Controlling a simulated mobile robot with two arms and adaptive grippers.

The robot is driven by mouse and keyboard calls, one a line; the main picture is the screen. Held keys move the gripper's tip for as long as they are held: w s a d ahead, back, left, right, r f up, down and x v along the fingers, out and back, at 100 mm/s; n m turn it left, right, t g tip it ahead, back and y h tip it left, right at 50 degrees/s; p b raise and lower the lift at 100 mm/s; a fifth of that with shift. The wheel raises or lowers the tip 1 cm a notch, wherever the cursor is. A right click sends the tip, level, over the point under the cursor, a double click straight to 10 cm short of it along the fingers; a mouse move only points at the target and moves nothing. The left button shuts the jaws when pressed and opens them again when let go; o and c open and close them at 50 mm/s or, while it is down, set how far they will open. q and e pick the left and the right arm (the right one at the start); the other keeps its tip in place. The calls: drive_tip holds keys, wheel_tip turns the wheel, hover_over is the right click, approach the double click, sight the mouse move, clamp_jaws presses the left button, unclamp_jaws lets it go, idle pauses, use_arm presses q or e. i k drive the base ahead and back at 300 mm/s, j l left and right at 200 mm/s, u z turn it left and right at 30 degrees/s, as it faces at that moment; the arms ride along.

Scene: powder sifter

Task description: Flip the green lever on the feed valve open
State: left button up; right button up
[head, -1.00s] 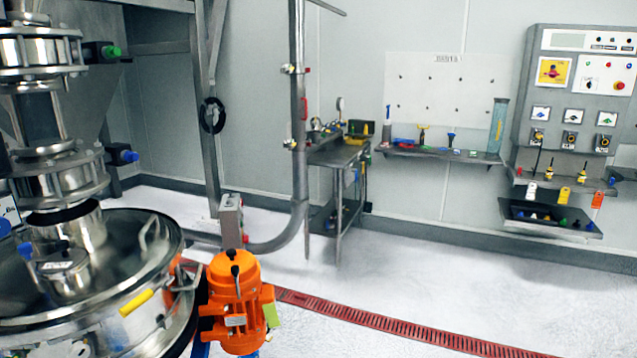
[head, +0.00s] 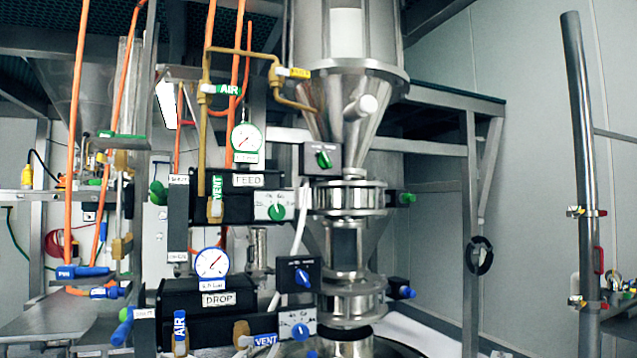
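The feed valve has a black actuator box (head: 236,206) with a FEED label, left of the steel pipe stack in the head view. A green handle (head: 158,193) sticks out at the box's left end. Other green parts are a round knob (head: 277,212) on a white plate at its right end, a switch (head: 324,159) on a black box above, and a knob (head: 408,198) right of the steel clamp ring. A green VENT tag (head: 216,187) hangs in front of the box. I cannot tell which green part is the lever. Neither gripper is in view.
A DROP actuator (head: 195,308) with blue handles sits below. Orange hoses (head: 76,130) and a brass pipe (head: 204,120) run in front and above. Two gauges (head: 247,140) stand by the actuators. A steel hopper (head: 350,90) is overhead. A grey post (head: 588,200) stands at right.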

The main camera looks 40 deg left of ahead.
sight(158, 195)
drive_tip(key=u, duration=1.8)
